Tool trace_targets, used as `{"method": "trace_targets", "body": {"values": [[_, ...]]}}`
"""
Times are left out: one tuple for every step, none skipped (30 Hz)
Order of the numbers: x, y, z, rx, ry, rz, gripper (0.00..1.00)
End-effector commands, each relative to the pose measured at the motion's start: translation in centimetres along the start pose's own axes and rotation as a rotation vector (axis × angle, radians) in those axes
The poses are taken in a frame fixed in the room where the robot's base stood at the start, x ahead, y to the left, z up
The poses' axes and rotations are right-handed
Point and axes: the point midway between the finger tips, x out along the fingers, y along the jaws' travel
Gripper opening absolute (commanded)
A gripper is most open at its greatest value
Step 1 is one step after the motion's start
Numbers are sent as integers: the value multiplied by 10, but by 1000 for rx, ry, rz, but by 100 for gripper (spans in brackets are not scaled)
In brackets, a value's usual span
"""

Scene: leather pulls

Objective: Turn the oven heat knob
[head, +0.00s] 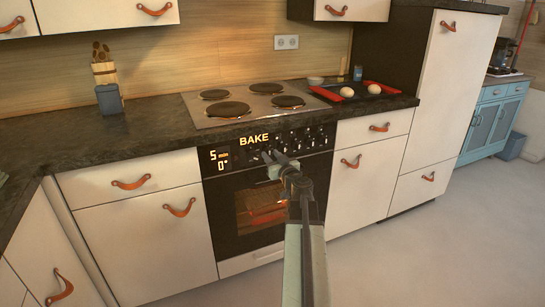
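The oven (226,218) is built into the counter under the hob. Its black control panel (229,155) shows a lit "BAKE" and a "5" above "0°" at the left. A row of small knobs (307,135) runs along the panel's right half. Which one is the heat knob cannot be told. My gripper (273,156) is in front of the panel, below and right of "BAKE", with its two fingers apart. The fingers overlap the left part of the knob row and partly hide it. Whether they touch a knob is too small to tell.
The hob (255,104) with several round plates is above the oven. A dark tray (365,92) with red-ended items and two pale rounds lies right of it. Cabinets with leather pulls (180,207) flank the oven. The floor (420,260) at right is clear.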

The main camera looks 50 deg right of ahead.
Motion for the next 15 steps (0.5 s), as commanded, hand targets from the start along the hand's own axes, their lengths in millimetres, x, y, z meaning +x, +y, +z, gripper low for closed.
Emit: {"method": "trace_targets", "body": {"values": [[-1, 0, 0, 0, 0, 0, 34], [-1, 0, 0, 0, 0, 0, 34], [-1, 0, 0, 0, 0, 0, 34], [-1, 0, 0, 0, 0, 0, 25], [-1, 0, 0, 0, 0, 0, 17], [-1, 0, 0, 0, 0, 0, 6], [-1, 0, 0, 0, 0, 0, 0], [-1, 0, 0, 0, 0, 0, 0], [-1, 0, 0, 0, 0, 0, 0], [-1, 0, 0, 0, 0, 0, 0], [4, 8, 0, 0, 0, 0, 0], [2, 4, 0, 1, 0, 0, 0], [1, 3, 0, 2, 0, 0, 0], [1, 2, 0, 4, 0, 1, 0], [0, 1, 0, 8, 0, 2, 0]]}}
